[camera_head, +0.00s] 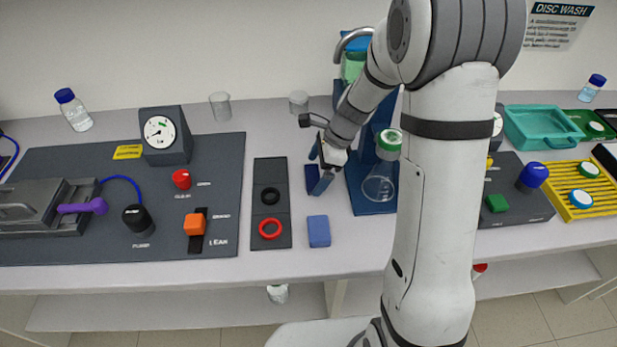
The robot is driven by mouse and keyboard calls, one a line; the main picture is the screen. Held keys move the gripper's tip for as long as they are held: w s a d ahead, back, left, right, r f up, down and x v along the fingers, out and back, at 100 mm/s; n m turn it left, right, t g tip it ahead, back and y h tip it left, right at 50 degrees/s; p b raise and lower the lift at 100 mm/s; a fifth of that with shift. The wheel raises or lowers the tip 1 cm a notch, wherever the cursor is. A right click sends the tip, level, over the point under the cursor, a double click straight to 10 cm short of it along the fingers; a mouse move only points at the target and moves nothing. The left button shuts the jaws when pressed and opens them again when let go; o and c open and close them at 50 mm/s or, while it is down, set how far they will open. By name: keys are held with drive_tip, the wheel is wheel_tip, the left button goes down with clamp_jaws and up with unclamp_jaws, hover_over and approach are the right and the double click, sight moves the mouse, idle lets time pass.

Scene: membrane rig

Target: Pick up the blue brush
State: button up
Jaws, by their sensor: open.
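My gripper (319,172) is at the end of my arm, low over a small dark blue pad (311,187) left of the blue stand. Its jaws are open. Narrow blue pieces show at the jaws, over the pad; I cannot tell whether they are fingers or part of the blue brush. A flat blue block (318,231) lies on the bench in front of the pad, apart from the gripper. No bristles can be made out on it, so I cannot tell whether it is the brush. My wrist hides part of the area around the jaws.
A blue stand (372,196) with a green-capped flask (380,182) is close right of my gripper. A dark tray (272,178) with a black and a red ring lies to the left. The grey rig panel (90,250) fills the left. Bare bench lies in front.

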drive_tip(key=shift+x, duration=1.5)
drive_tip(key=shift+r, duration=0.1)
drive_tip(key=shift+c, duration=0.3)
drive_tip(key=c, duration=1)
